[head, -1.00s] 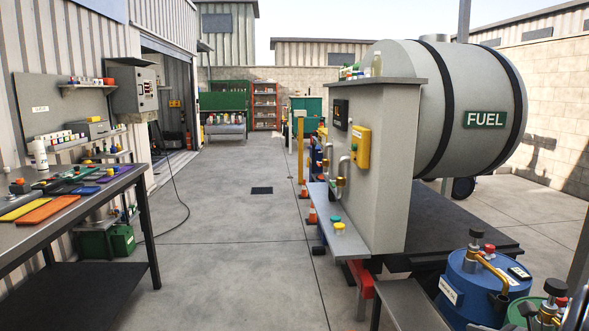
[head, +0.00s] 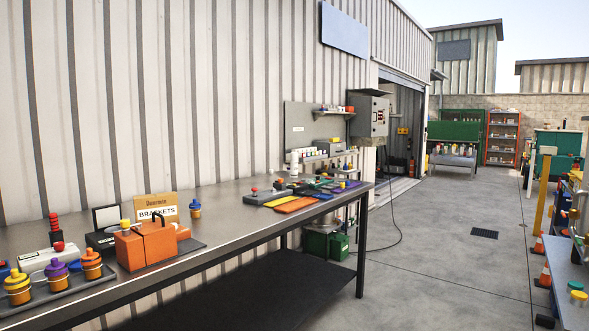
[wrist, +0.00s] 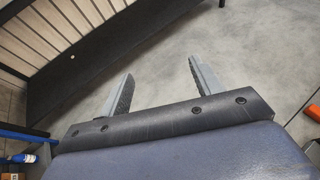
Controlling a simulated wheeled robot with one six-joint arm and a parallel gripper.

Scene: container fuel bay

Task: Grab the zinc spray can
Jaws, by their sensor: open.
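I cannot make out a can labelled zinc in any view. A white can or bottle (head: 294,163) stands upright at the far end of the long workbench (head: 225,226); its label is too small to read. Several small cans (head: 452,151) with coloured tops stand on a low stand before the green cabinet, also unreadable. My gripper (wrist: 160,68) shows in the wrist view, open and empty, with the concrete floor beyond its fingers. It is not in the head view. A blue cylinder with a white label (wrist: 22,158) shows at the lower left of the wrist view.
The bench holds an orange box (head: 146,245), yellow-topped and purple-topped jars, a brackets sign (head: 157,212) and coloured flat pieces. A hose (head: 401,215) lies on the floor.

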